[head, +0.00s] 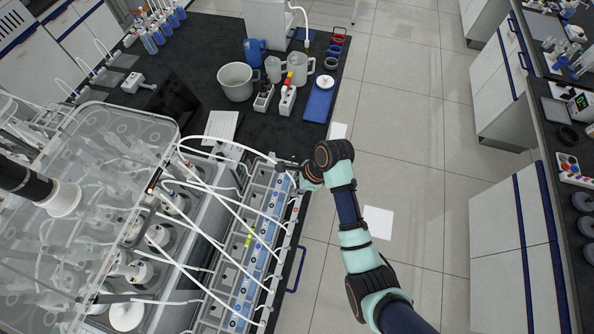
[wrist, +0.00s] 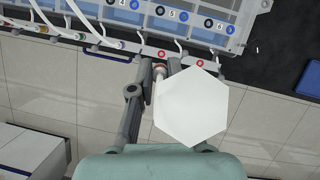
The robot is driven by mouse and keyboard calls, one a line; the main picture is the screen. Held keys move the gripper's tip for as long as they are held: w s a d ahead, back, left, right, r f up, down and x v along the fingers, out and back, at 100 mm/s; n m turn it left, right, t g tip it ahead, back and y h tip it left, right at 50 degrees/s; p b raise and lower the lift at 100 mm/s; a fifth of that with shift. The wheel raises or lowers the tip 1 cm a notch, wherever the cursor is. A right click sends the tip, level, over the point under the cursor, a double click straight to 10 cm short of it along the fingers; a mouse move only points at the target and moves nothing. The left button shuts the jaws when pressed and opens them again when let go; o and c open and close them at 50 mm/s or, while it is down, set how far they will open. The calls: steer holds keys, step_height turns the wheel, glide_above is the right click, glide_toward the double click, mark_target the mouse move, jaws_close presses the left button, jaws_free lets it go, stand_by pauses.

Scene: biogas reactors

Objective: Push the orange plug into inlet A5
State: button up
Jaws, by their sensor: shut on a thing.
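My gripper (wrist: 160,70) is shut on a small pale piece with an orange-brown band, seemingly the orange plug (wrist: 160,72), at its fingertips. A white hexagonal shape (wrist: 192,106) covers much of the right finger in the wrist view; I cannot tell what it is. Just beyond the fingertips is the inlet panel (wrist: 215,38), with numbers 4, 5 and 6 beside blue and black ports and red ports (wrist: 200,63) along its near edge. I cannot read which port is A5 or whether the plug touches one. In the head view my gripper (head: 287,166) is at the panel's far end.
White tubes (head: 215,190) arch over the panel from the clear-covered reactors (head: 90,180). A grey bucket (head: 237,82), jugs and a blue tray (head: 320,100) stand on the black bench beyond. Open tiled floor (head: 410,150) lies to the right.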

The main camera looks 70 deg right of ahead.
steer(key=b, duration=0.8)
glide_above(294, 210)
steer(key=s, duration=0.1)
steer(key=shift+d+f, duration=0.15)
steer(key=shift+f, duration=4)
steer(key=shift+d+f, duration=0.1)
steer(key=shift+f, duration=4.05)
steer(key=shift+f+p, duration=0.45)
steer(key=shift+f+b, duration=0.4)
steer(key=shift+f, duration=0.3)
steer(key=o, duration=0.8)
steer(key=shift+o, duration=0.2)
steer(key=shift+s+r, duration=0.1)
steer(key=v, duration=1.2)
